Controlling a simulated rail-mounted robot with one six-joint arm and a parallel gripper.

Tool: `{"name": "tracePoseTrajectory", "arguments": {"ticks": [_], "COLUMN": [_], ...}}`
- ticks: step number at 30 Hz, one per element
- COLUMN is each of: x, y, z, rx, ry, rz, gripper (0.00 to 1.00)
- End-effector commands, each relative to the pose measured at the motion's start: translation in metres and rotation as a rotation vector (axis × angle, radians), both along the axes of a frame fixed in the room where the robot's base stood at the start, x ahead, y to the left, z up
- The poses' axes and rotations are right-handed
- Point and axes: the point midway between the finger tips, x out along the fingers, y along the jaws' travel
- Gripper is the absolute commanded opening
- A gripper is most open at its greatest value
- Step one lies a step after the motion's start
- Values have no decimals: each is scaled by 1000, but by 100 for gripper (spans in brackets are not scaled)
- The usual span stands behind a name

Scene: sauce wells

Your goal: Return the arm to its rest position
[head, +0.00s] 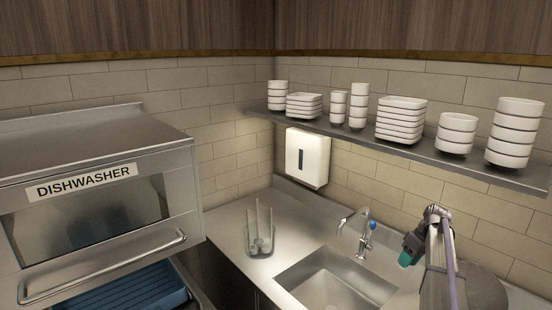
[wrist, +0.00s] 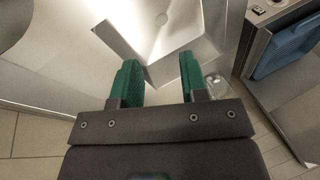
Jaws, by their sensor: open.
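My gripper (wrist: 158,75) shows in the wrist view with its two green fingers spread apart and nothing between them. It hangs above the sink area, with the steel sink basin (wrist: 165,30) beyond the fingertips. In the head view my gripper (head: 405,259) is at the right, beside the sink (head: 335,280), its green tip pointing down and left. My arm is folded at the lower right of that view. Whether the fingertips touch anything is not clear in the head view, but they appear free.
A steel dishwasher (head: 100,210) stands at the left with a blue rack (head: 135,292) below it. A clear container (head: 260,240) with upright sticks stands left of the sink. A faucet (head: 366,238) is behind the sink. A shelf (head: 400,150) holds several stacks of white dishes.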

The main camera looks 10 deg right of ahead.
Motion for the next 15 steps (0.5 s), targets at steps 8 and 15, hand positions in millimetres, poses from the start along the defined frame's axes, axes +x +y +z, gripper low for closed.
{"name": "tracePoseTrajectory", "arguments": {"ticks": [8, 15], "x": [-97, -198], "y": [245, 355], "z": [-60, -87], "rx": [-196, -337], "ry": [122, 110], "rz": [-160, -315], "gripper": [40, 40]}}
